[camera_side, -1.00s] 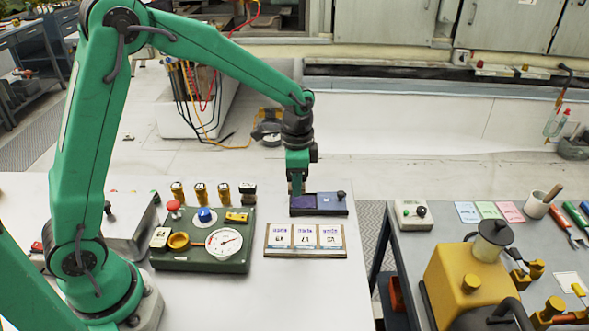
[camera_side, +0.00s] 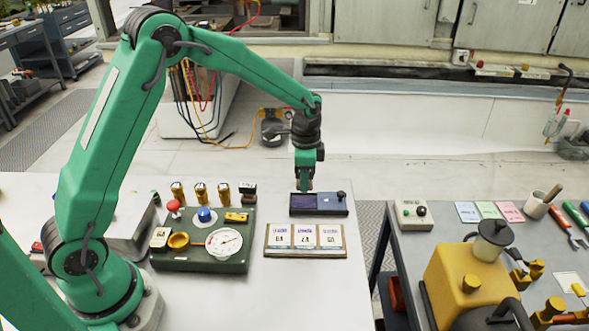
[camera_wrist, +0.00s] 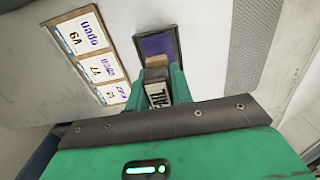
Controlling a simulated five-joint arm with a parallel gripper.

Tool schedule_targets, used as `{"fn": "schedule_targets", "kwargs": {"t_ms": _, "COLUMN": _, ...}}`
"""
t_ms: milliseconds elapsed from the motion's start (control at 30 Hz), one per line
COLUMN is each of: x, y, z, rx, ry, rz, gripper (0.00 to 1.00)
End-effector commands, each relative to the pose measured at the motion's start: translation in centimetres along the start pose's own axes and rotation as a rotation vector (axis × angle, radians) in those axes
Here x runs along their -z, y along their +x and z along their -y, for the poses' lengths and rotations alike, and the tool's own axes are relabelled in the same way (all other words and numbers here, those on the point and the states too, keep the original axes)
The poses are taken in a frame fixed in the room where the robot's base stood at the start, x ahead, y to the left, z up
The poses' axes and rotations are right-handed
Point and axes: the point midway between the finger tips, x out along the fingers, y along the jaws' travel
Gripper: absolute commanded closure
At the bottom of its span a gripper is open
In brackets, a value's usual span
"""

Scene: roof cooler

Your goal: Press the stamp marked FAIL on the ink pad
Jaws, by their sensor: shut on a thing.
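My gripper (camera_side: 304,184) is shut on the stamp marked FAIL (camera_wrist: 157,92). The wrist view shows its white label between the fingers and a tan block (camera_wrist: 157,62) at its far end. The ink pad (camera_side: 331,208) is a dark blue case with a purple inking surface (camera_side: 302,202) on its left half and a dark knob (camera_side: 341,195) on its right. In the side view my gripper is over the purple half. The purple surface also shows beyond the stamp in the wrist view (camera_wrist: 158,43). I cannot tell whether the stamp touches it.
A board with three printed cards (camera_side: 305,238) lies in front of the pad. A green panel (camera_side: 205,260) with a dial and knobs is left of it. Several small upright stamps or blocks (camera_side: 200,193) stand behind the panel. A second table (camera_side: 480,240) stands at the right.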

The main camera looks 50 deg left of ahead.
Motion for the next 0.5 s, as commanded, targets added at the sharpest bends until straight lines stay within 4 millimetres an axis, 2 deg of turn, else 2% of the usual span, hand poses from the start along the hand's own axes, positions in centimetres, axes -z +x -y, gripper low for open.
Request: {"fn": "schedule_targets", "kwargs": {"t_ms": 500, "x": 0.0, "y": 3.5, "z": 0.0, "rx": 0.0, "ry": 0.0, "rz": 0.0, "gripper": 1.0}}
